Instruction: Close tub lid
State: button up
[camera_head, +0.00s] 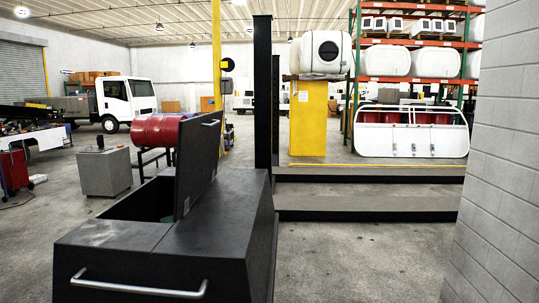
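A large black tub (110,236) stands in front of me with a silver bar handle (138,288) on its near face. Its lid (197,165) is raised and stands roughly upright along the right side of the opening, with a small silver handle (210,122) near its top. The dark inside of the tub shows to the left of the lid, with a bit of something green (168,219) in it. My gripper is not in view.
A dark vertical post (263,90) and low grey steps (350,180) stand behind the tub. A grey block wall (503,160) closes the right side. A grey box (104,172) and red drum (160,130) stand at left. Floor right of the tub is clear.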

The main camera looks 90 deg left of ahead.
aim_at(199, 139)
jog(key=u, duration=3.25)
jog(key=i, duration=1)
jog(key=u, duration=1.8)
jog(key=k, duration=1.35)
jog(key=z, duration=1.05)
jog(key=i, duration=0.1)
jog(key=z, duration=0.1)
